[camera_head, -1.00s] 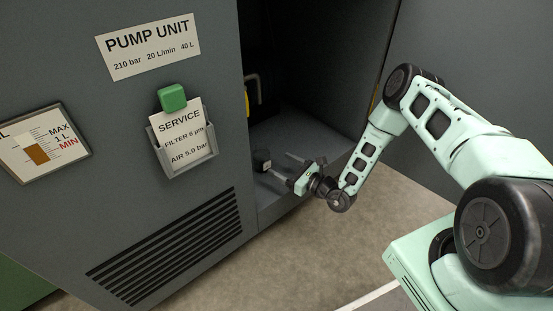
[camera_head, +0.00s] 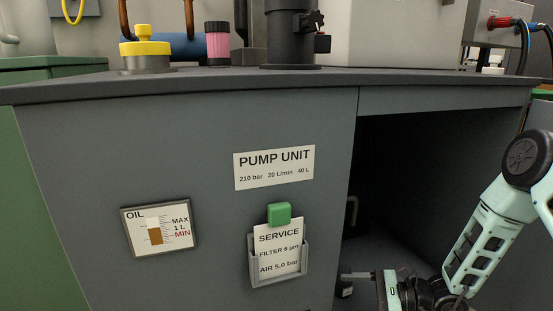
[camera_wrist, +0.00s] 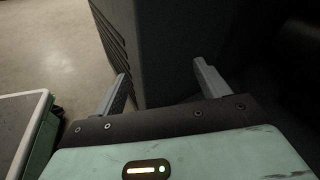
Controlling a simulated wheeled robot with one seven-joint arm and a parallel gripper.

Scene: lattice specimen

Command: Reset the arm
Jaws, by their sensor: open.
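My arm reaches in from the right of the head view toward the open bay of the pump unit cabinet. My gripper (camera_head: 350,280) is low in that view, in front of the bay opening, and partly cut off by the bottom edge. In the wrist view my gripper (camera_wrist: 160,74) shows two grey fingers spread wide with nothing between them. Beyond the fingers is the cabinet's dark grey side with vent slots (camera_wrist: 108,38).
The grey cabinet carries a PUMP UNIT label (camera_head: 274,168), an oil gauge (camera_head: 160,230) and a service card holder (camera_head: 278,262) with a green block (camera_head: 279,213). The worktop (camera_head: 210,83) holds a yellow-capped part (camera_head: 146,48). Open floor (camera_wrist: 50,45) shows in the wrist view.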

